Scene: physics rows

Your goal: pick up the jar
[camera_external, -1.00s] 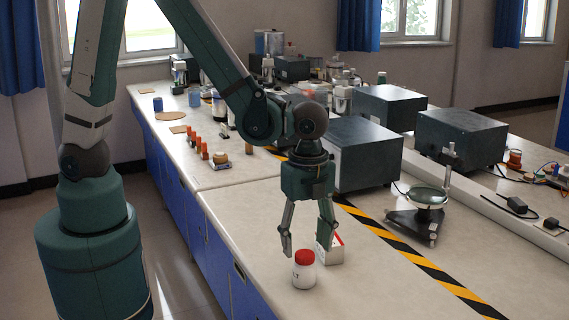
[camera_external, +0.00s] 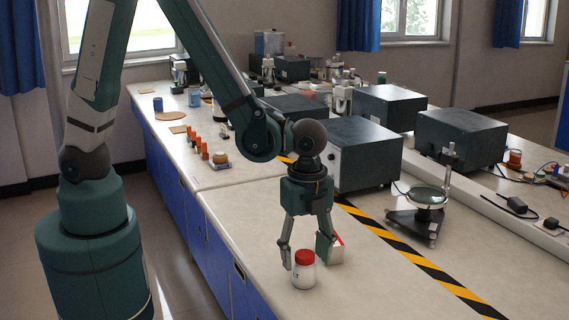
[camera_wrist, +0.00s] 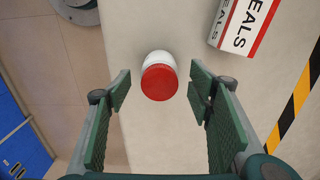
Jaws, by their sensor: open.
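The jar (camera_external: 304,271) is small and white with a red lid. It stands upright on the pale bench top near its front edge. In the wrist view the jar (camera_wrist: 159,76) shows from above, just beyond and between the fingertips. My gripper (camera_external: 306,260) is open and points down, its fingertips close to the jar's lid height in the outside view. In the wrist view my gripper (camera_wrist: 160,84) has one finger on each side with nothing held. I cannot tell if a finger touches the jar.
A white and red box lettered "SEALS" (camera_wrist: 246,24) lies close to the right finger; the box (camera_external: 337,248) is partly hidden outside. A yellow-black stripe (camera_external: 400,246) crosses the bench. A dark stand with a dish (camera_external: 418,222) is farther right.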

